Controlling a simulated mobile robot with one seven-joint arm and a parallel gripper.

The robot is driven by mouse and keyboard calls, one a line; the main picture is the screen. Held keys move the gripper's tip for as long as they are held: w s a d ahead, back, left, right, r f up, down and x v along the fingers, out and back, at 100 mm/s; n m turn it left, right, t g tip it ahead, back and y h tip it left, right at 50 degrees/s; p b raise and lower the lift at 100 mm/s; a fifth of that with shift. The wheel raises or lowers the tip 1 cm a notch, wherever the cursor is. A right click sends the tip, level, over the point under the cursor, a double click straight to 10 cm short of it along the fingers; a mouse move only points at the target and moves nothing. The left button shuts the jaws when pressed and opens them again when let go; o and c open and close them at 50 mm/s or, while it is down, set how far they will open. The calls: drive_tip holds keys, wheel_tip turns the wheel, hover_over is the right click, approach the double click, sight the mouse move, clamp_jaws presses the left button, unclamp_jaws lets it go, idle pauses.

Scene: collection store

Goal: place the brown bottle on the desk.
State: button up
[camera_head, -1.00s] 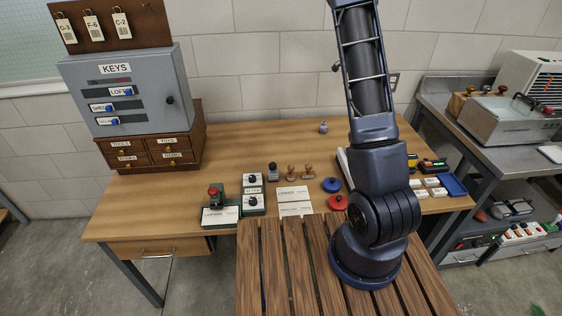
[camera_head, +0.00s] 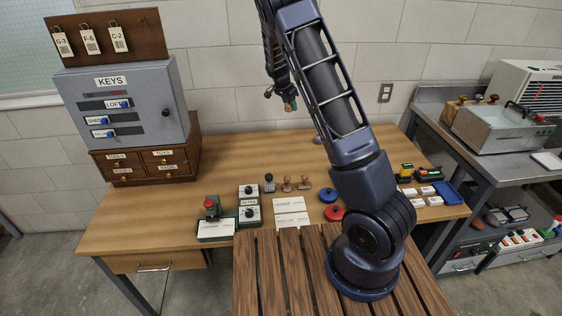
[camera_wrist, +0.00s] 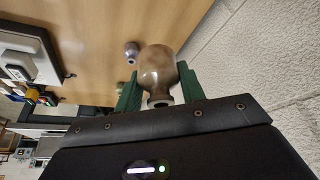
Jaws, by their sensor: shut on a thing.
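My gripper (camera_head: 283,99) is raised above the back of the desk, in front of the wall. In the wrist view its two green fingers (camera_wrist: 157,90) are shut on the brown bottle (camera_wrist: 158,70), one on each side. The bottle is round and glossy, with its narrow neck pointing back toward the gripper. In the head view only a small brownish part of the bottle (camera_head: 290,103) shows at the fingertips. The wooden desk (camera_head: 235,160) is below, and the bottle looks clear of it.
A small bluish jar (camera_head: 318,139) stands at the desk's back. The key cabinet (camera_head: 125,105) on its drawers is at left. Stamps (camera_head: 287,184), cards (camera_head: 291,205) and red and blue discs (camera_head: 333,212) sit toward the front. The back middle has free room.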

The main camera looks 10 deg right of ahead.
sight(291, 143)
wheel_tip(291, 143, down, 19)
drive_tip(key=shift+f, duration=0.15)
idle(0.5)
drive_tip(key=shift+f, duration=0.1)
drive_tip(key=o, duration=1)
drive_tip(key=shift+o, duration=0.2)
